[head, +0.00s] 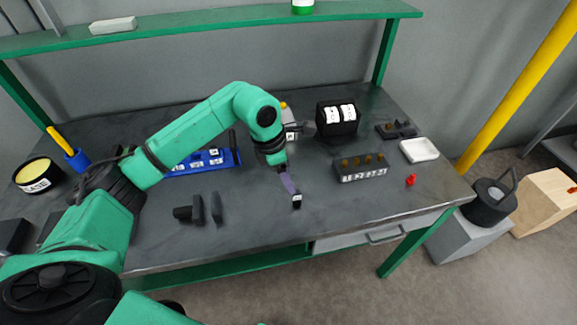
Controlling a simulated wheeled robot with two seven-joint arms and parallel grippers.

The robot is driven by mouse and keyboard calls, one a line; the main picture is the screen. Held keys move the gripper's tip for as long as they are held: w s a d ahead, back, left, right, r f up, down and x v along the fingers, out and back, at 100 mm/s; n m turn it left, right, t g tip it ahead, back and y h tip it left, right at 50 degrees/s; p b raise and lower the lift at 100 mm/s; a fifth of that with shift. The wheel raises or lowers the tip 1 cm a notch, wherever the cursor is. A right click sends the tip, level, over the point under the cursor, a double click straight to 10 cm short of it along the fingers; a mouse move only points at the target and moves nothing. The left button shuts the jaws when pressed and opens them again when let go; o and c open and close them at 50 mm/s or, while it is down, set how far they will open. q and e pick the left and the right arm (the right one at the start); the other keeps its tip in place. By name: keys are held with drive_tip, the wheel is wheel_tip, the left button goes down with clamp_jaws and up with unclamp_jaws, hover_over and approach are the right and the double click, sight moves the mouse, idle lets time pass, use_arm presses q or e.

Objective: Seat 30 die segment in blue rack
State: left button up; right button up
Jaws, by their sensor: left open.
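The blue rack (207,161) lies on the grey workbench, left of my left forearm's end, with white labels on its front; the arm partly covers it. My left gripper (289,184) points down over the middle of the bench and is open. A small dark block with a white label (297,201) sits just at its fingertips, near the bench's front; I cannot read its number or tell whether the fingers touch it. My right gripper is not in view.
A dark block with brass-coloured pegs (361,168) stands right of the gripper. Behind it is a black box with white cards (337,117). A white tray (419,150) and a red piece (411,180) lie at right. Dark upright plates (216,208) stand at front left.

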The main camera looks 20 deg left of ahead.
sight(296, 194)
use_arm(q)
drive_tip(key=b+x, duration=0.2)
drive_tip(key=x, duration=0.2)
drive_tip(key=b+x, duration=0.3)
drive_tip(key=x, duration=0.1)
drive_tip(key=shift+w+f, duration=0.25)
drive_tip(key=shift+f, duration=0.05)
drive_tip(key=shift+f+b, duration=0.2)
drive_tip(key=shift+b, duration=0.1)
drive_tip(key=shift+d+f, duration=0.1)
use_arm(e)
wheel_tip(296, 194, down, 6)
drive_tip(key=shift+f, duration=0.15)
use_arm(q)
clamp_jaws()
drive_tip(key=shift+r+p, duration=1.15)
drive_tip(key=shift+r, duration=0.9)
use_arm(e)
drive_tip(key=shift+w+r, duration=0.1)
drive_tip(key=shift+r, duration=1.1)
